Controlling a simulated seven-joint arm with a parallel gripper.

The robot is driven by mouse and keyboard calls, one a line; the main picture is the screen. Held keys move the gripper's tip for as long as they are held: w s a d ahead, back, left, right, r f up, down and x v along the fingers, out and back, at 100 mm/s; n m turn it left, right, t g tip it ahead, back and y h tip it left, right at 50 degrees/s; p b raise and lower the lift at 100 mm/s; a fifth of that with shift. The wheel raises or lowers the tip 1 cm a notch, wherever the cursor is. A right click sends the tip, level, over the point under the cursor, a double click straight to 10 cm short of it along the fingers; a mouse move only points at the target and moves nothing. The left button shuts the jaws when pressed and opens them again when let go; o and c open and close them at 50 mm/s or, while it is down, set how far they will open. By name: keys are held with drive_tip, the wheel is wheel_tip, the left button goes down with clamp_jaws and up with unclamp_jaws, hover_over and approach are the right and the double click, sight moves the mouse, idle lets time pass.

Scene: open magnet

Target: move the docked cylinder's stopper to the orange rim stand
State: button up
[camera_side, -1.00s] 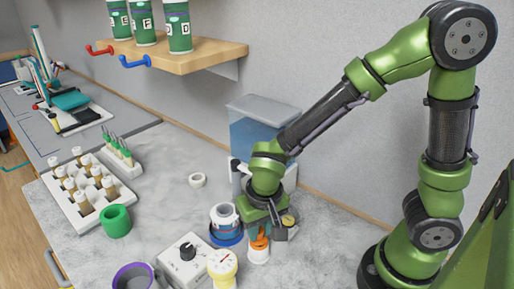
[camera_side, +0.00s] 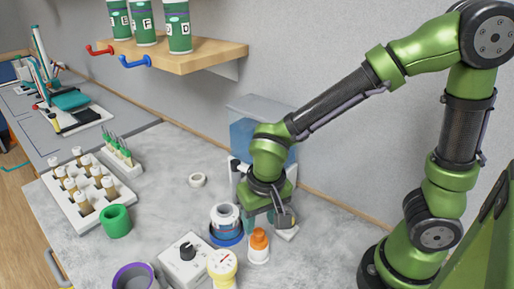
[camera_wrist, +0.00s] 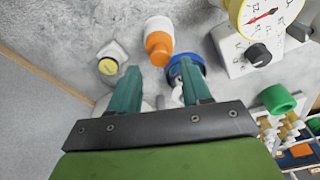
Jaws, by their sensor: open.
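A cylinder (camera_side: 225,214) with a white top and blue-and-white body stands in a blue-rimmed stand (camera_side: 227,238); the blue rim also shows in the wrist view (camera_wrist: 175,72), partly behind a finger. I cannot tell the stopper apart from the cylinder's white top. A white piece with an orange top (camera_side: 259,240) stands just right of it, upright, and shows in the wrist view (camera_wrist: 158,43). I cannot make out a separate orange rim on a stand. My gripper (camera_wrist: 158,72) is open and empty, its teal fingers apart, above the bench behind the orange-topped piece.
A white block with a yellow button (camera_wrist: 109,66) lies near my gripper. A knob box (camera_side: 186,258) and yellow dial gauge (camera_side: 222,264) stand in front. A vial rack (camera_side: 88,192) and green ring (camera_side: 116,221) are left. A blue-tinted tank (camera_side: 255,130) stands behind.

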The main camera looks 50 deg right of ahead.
sight(263, 245)
wheel_tip(263, 245, up, 8)
drive_tip(key=s, duration=0.1)
drive_tip(key=s+d+r+t+y, duration=0.2)
drive_tip(key=d+r+t, duration=0.3)
drive_tip(key=d, duration=0.4)
drive_tip(key=shift+s+d+r+t+y, duration=0.3)
drive_tip(key=shift+s+r+y, duration=0.1)
drive_tip(key=shift+s, duration=0.35)
drive_tip(key=shift+c, duration=0.3)
